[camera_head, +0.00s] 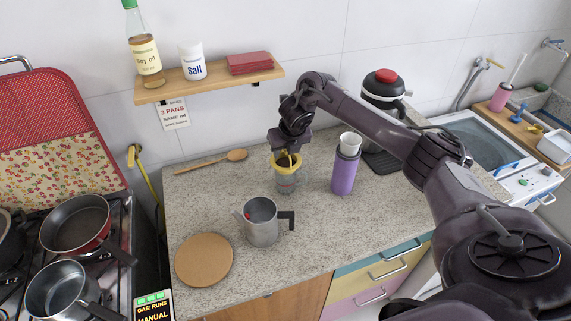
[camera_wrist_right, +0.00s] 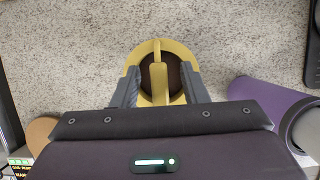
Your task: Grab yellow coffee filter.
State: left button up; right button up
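The yellow coffee filter (camera_head: 279,165) sits on top of a clear glass jar (camera_head: 286,183) on the granite counter. In the right wrist view the filter (camera_wrist_right: 151,49) shows as a yellow ring with a dark inside and a yellow bar across its near side. My right gripper (camera_head: 287,155) points down at the filter. In the wrist view its two grey fingers (camera_wrist_right: 160,75) stand apart on either side of the yellow bar, with gaps between. Contact with the rim cannot be told. My left gripper is not in view.
A purple bottle (camera_head: 344,173) with a white top stands close right of the filter. A metal mug (camera_head: 262,222) stands in front, with a round cork mat (camera_head: 204,259) beside it. A wooden spoon (camera_head: 212,160) lies behind. A shelf (camera_head: 209,81) hangs above; a coffee maker (camera_head: 383,90) stands back right.

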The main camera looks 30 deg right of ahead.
grip_shut()
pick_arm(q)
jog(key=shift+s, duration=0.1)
pick_arm(e)
jog(key=shift+r, duration=0.1)
dwell(0.3)
